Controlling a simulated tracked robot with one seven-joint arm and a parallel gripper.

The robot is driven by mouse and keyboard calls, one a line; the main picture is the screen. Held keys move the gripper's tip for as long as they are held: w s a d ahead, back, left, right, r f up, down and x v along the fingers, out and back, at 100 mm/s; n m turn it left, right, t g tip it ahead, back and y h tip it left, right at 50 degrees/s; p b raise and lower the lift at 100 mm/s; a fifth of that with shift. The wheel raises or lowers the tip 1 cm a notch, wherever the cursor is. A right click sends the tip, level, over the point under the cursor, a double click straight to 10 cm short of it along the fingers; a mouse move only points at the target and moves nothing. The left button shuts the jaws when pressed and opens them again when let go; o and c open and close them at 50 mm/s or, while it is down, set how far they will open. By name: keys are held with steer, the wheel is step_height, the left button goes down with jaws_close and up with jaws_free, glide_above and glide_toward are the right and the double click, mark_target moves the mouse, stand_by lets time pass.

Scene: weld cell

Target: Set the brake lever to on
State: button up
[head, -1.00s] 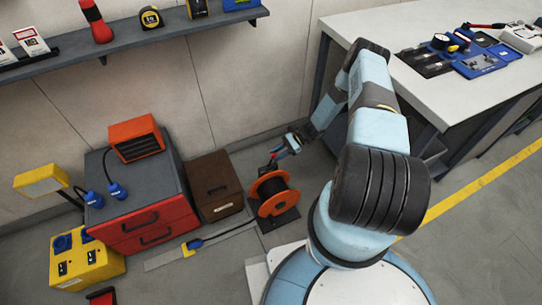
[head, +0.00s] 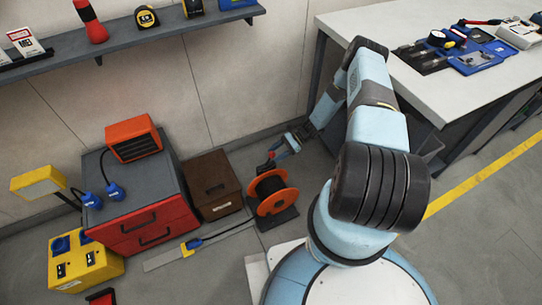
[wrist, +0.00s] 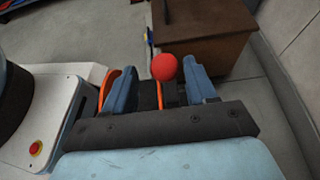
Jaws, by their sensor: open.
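The brake lever shows as a red ball knob (wrist: 164,67) in the wrist view, on a dark stem by the orange cable reel. In the head view the orange reel (head: 272,192) stands on the floor, with a small red spot, likely the knob (head: 272,155), just above it. My gripper (head: 281,149) is above the reel at the wall side. In the wrist view my gripper (wrist: 161,75) is open, with a blue finger on each side of the knob and visible gaps. The lower lever is partly hidden by the gripper body.
A brown box (head: 213,185) stands directly left of the reel. Farther left are a red drawer cabinet (head: 150,228) with an orange heater (head: 133,138) on top, and a yellow power box (head: 83,262). A workbench (head: 440,90) stands to the right.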

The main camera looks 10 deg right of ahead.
steer(key=v, duration=1.2)
steer(key=shift+f, duration=0.1)
